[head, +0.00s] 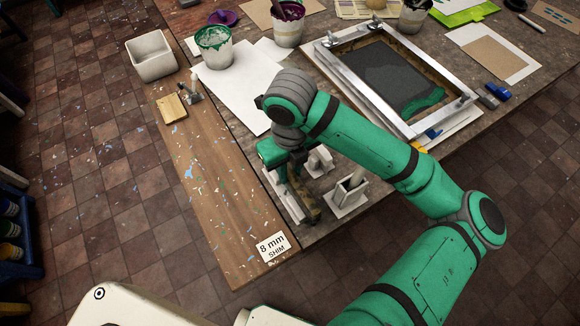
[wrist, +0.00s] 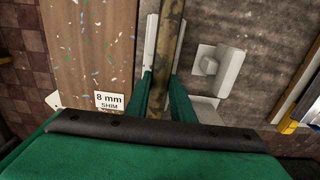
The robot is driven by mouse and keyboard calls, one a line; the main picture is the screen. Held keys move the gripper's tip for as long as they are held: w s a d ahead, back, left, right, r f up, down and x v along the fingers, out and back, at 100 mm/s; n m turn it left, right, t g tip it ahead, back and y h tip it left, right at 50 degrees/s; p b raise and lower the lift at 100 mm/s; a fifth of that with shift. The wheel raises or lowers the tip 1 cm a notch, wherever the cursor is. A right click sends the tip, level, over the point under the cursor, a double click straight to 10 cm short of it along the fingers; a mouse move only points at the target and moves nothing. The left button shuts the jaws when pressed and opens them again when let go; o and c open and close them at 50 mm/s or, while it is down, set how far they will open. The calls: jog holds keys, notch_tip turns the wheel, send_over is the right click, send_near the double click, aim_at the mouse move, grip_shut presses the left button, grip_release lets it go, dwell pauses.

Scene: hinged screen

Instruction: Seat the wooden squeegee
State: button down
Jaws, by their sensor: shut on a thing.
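My gripper (head: 288,168) is over the front left part of the work table and points down. In the wrist view my gripper (wrist: 160,82) has its two green fingers shut on the wooden squeegee (wrist: 168,35), a long mottled brown bar running away from me. It also shows in the head view as the squeegee (head: 309,204), partly hidden by my gripper. A pale narrow holder (wrist: 150,48) has walls on both sides of the bar; its lower part shows in the head view (head: 285,198). I cannot tell whether the squeegee rests on its floor or hangs above it.
A wooden board (head: 205,175) with an "8 mm SHIM" label (head: 272,246) lies left of the holder. White bracketed fixtures (head: 350,192) stand close on the right. A silkscreen frame (head: 390,80) lies farther back. Paint pots (head: 214,48) and a white bin (head: 152,56) stand at the back left.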

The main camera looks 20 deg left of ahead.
jog(key=c, duration=1.5)
grip_release()
jog(key=shift+o, duration=0.2)
notch_tip(320, 180, up, 11)
jog(key=shift+f, duration=0.1)
